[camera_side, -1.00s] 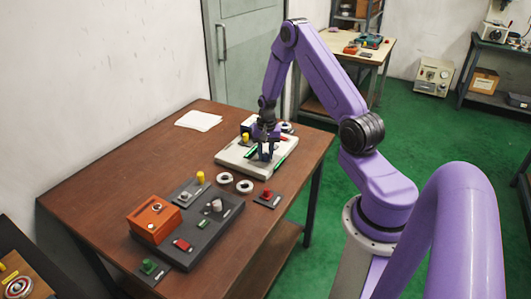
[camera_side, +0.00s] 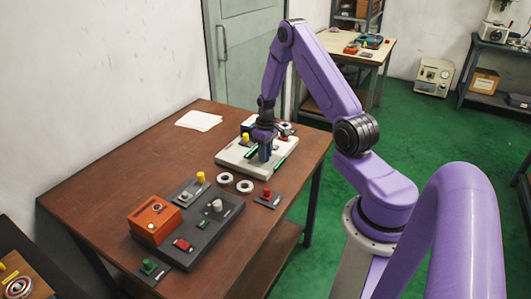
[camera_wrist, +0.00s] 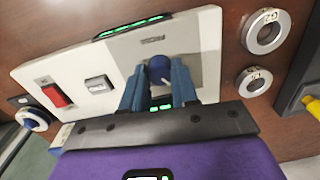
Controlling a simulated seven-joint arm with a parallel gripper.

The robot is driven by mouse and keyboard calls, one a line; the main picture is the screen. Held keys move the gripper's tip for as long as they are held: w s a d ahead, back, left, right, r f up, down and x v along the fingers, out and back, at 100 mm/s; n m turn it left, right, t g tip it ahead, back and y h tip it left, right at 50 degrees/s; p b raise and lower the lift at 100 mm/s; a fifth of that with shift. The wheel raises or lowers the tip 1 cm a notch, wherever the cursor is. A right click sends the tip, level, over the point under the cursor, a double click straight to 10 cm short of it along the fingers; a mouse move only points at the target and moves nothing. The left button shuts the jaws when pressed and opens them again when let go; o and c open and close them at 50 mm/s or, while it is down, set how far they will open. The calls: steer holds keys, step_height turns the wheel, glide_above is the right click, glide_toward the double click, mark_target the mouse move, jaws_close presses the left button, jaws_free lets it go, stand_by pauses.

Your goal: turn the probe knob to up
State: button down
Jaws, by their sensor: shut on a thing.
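The probe knob is a round blue knob (camera_wrist: 159,64) on a grey plate of a white panel (camera_wrist: 112,66) in the wrist view. A small white mark shows on the knob's near side. My gripper (camera_wrist: 160,84) is shut on the knob, with one blue finger at its left and one at its right. In the side view my gripper (camera_side: 264,147) points straight down at the white panel (camera_side: 232,160), and its fingers hide the knob there.
The panel also bears a red rocker switch (camera_wrist: 56,95), a grey switch (camera_wrist: 98,84) and green-lit displays (camera_wrist: 134,27). Two metal rings (camera_wrist: 265,32) lie beside it. A dark board with an orange box (camera_side: 154,218) stands at the table's near left. Paper (camera_side: 198,120) lies at the back.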

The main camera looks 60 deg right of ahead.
steer(key=shift+n, duration=1.4)
steer(key=c, duration=0.9)
jaws_free()
steer(key=shift+o, duration=0.2)
step_height(320, 180, up, 18)
steer(key=shift+d+f, duration=0.25)
